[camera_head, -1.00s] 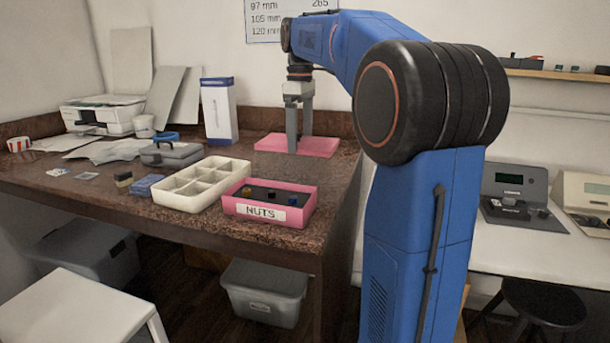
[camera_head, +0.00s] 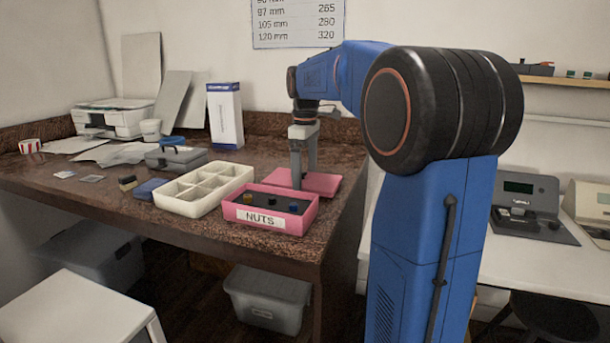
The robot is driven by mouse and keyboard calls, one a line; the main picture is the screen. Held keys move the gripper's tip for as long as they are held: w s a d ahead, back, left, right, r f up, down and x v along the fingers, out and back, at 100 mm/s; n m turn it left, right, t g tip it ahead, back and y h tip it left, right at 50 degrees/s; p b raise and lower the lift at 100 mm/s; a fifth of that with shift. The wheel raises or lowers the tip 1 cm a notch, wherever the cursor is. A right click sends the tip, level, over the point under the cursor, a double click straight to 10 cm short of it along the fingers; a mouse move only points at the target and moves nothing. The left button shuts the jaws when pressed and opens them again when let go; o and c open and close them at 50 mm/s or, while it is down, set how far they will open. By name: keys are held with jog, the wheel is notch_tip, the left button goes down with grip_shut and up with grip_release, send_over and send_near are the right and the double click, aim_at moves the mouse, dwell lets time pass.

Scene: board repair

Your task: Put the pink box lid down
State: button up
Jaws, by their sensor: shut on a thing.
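The pink box lid (camera_head: 322,184) is a flat pink slab at the back right of the brown speckled table, behind the pink box. My gripper (camera_head: 302,180) points down over the lid's left part, its fingers reaching the lid, and is shut on it. The lid looks level and low over the table; I cannot tell whether it touches the top. The open pink box (camera_head: 262,224) labelled NUTS stands in front, with a dark inside and a few small parts. It hides part of the lid's front.
A cream compartment tray (camera_head: 188,207) stands left of the pink box. A grey case (camera_head: 176,159), a tall white-and-blue box (camera_head: 225,115) and a printer (camera_head: 112,118) stand farther back. The table's front edge (camera_head: 200,241) is close to the box and tray.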

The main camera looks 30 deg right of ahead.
aim_at(305, 172)
jog(key=shift+f, duration=0.2)
jog(key=shift+f, duration=0.15)
jog(key=o, duration=0.7)
notch_tip(305, 172, up, 12)
dwell(0.7)
